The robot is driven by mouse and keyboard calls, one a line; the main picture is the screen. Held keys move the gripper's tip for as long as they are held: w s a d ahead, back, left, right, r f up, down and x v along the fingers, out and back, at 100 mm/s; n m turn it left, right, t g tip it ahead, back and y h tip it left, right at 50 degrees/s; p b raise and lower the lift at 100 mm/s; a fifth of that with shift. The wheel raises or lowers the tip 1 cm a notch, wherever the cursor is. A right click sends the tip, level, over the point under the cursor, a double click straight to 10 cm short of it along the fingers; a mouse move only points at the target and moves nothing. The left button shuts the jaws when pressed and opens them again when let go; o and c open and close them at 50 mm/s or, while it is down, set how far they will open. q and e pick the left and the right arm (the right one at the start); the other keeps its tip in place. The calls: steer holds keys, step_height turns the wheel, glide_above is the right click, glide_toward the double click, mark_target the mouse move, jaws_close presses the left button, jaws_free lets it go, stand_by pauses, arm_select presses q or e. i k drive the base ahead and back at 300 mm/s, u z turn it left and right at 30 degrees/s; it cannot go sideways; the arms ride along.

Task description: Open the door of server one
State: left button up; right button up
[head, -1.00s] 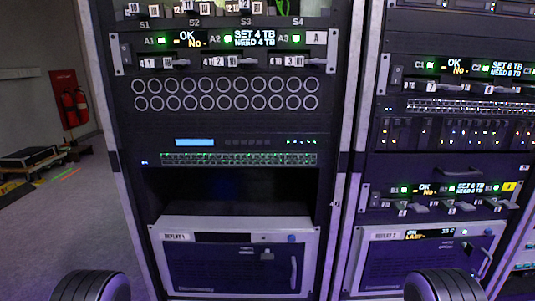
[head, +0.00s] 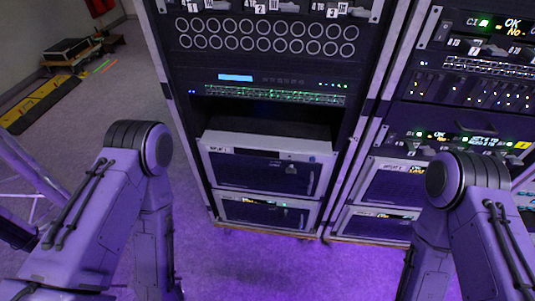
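A unit labelled REPLAY 1 (head: 240,170) sits low in the left rack, with a dark front panel in a pale frame; I take it to be server one. Its front door looks shut. A vertical handle (head: 311,183) is on the right side of the door, and a small latch-like part (head: 290,169) is near the top. Both of my arms show at the sides of the head view, bent with their forearms pointing down. Neither gripper is in the frame, so their state is hidden.
Another similar unit (head: 262,212) sits directly below. The right rack holds more units, including a similar one (head: 388,187) at its lower left. Purple-lit floor (head: 270,265) in front of the racks is clear. A yellow-black ramp (head: 35,103) and a dark case (head: 75,50) lie far left.

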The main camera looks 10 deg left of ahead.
mark_target(236, 171)
steer(key=z, duration=0.55)
steer(key=k, duration=1.3)
steer(key=z, duration=1.05)
steer(key=i, duration=1.5)
steer(key=u, duration=0.85)
steer(key=i, duration=0.35)
steer(key=u, duration=0.3)
